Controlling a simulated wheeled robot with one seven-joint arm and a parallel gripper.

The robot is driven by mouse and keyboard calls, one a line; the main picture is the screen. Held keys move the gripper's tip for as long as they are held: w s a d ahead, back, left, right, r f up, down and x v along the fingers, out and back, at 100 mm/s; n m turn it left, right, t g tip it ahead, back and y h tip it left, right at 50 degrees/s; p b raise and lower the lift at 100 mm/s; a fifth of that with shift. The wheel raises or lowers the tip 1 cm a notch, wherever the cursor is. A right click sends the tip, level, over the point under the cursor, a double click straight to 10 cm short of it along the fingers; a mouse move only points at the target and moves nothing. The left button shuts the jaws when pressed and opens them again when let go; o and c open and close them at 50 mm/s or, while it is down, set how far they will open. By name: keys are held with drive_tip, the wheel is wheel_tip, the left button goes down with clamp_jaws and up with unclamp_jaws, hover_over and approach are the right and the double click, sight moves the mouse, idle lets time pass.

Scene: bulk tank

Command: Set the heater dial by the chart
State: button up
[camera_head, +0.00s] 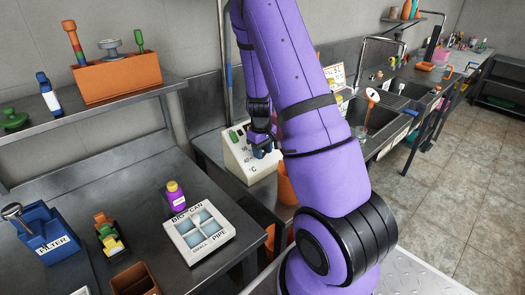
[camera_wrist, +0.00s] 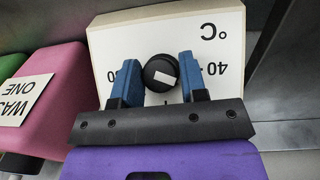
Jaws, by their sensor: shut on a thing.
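The heater dial (camera_wrist: 160,70) is a black round knob with a white mark, on a pale sloped panel (camera_wrist: 110,42) that shows upside down in the wrist view. "°C" and "40" are legible; a number on the left is partly covered by a finger. My gripper (camera_wrist: 158,78) has its blue fingers on either side of the dial, shut on it. The white mark slants toward the lower right of that view. In the head view the heater box (camera_head: 236,158) stands behind my arm, and my gripper (camera_head: 264,148) is at its face. A small sign (camera_head: 335,75) is unreadable, so I cannot tell whether it is the chart.
A pink block (camera_wrist: 52,85) with a partly readable "WASH ONE" card is beside the panel in the wrist view. A divided white tray (camera_head: 198,236), a purple bottle (camera_head: 176,196) and a blue filter box (camera_head: 48,235) stand on the left bench. Sinks (camera_head: 375,115) lie behind my arm.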

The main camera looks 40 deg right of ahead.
drive_tip(key=shift+d, duration=0.1)
drive_tip(key=m+y, duration=0.3)
drive_tip(key=m, duration=0.1)
drive_tip(key=shift+d+t, duration=0.1)
drive_tip(key=shift+t, duration=0.2)
drive_tip(key=m+t+y, duration=0.1)
drive_tip(key=m, duration=0.1)
drive_tip(key=m+y, duration=0.2)
drive_tip(key=shift+s+f+m+t, duration=0.1)
drive_tip(key=shift+s+m+t, duration=0.05)
drive_tip(key=shift+m+t, duration=0.2)
drive_tip(key=m+t+y, duration=0.2)
drive_tip(key=m+t, duration=0.1)
drive_tip(key=m, duration=0.1)
drive_tip(key=shift+s+f+m, duration=0.1)
drive_tip(key=shift+m, duration=0.15)
drive_tip(key=m+t, duration=0.3)
drive_tip(key=m, duration=0.2)
drive_tip(key=shift+t+y, duration=0.35)
drive_tip(key=shift+y, duration=0.05)
drive_tip(key=shift+m, duration=0.4)
drive_tip(key=o, duration=0.8)
